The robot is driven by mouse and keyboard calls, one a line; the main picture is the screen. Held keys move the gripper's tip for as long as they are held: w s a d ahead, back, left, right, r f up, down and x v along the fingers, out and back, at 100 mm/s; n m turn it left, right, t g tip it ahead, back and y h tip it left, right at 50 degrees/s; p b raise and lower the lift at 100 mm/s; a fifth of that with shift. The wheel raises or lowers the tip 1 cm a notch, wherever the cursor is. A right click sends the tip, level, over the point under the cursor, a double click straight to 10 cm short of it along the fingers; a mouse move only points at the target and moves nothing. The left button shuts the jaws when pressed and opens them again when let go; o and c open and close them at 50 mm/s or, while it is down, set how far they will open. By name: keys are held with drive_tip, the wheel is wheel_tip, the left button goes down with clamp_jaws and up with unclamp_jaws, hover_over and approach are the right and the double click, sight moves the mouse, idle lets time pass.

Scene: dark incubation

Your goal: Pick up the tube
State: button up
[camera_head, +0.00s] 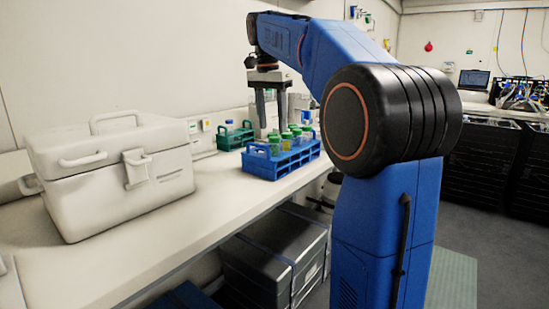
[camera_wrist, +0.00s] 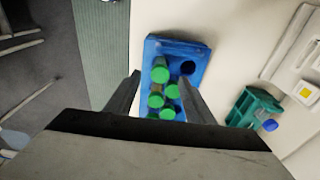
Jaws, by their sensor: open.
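Several tubes with green caps stand in a blue rack (camera_head: 283,160) on the bench. In the wrist view, a green-capped tube (camera_wrist: 160,70) stands at the far end of the blue rack (camera_wrist: 180,45), next to an empty hole. More green caps (camera_wrist: 155,100) show nearer, and some are cut off by my gripper's body. My gripper (camera_head: 270,130) points down above the rack. In the wrist view its two fingers (camera_wrist: 162,88) are apart, one on each side of the row of caps. Nothing is seen held between them. Whether the fingertips reach down to cap height is hard to tell.
A green rack (camera_head: 235,136) with a blue-capped tube stands behind the blue rack; it also shows in the wrist view (camera_wrist: 250,107). A large white box (camera_head: 112,172) fills the left of the bench (camera_head: 215,205). The bench front between them is clear.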

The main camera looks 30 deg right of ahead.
sight(274, 137)
drive_tip(key=shift+w+d+f, duration=0.1)
drive_tip(key=shift+d+f, duration=0.1)
drive_tip(key=shift+f, duration=1.45)
drive_tip(key=shift+w+d+f, duration=0.1)
drive_tip(key=shift+d+f, duration=0.1)
drive_tip(key=shift+f, duration=1.45)
clamp_jaws()
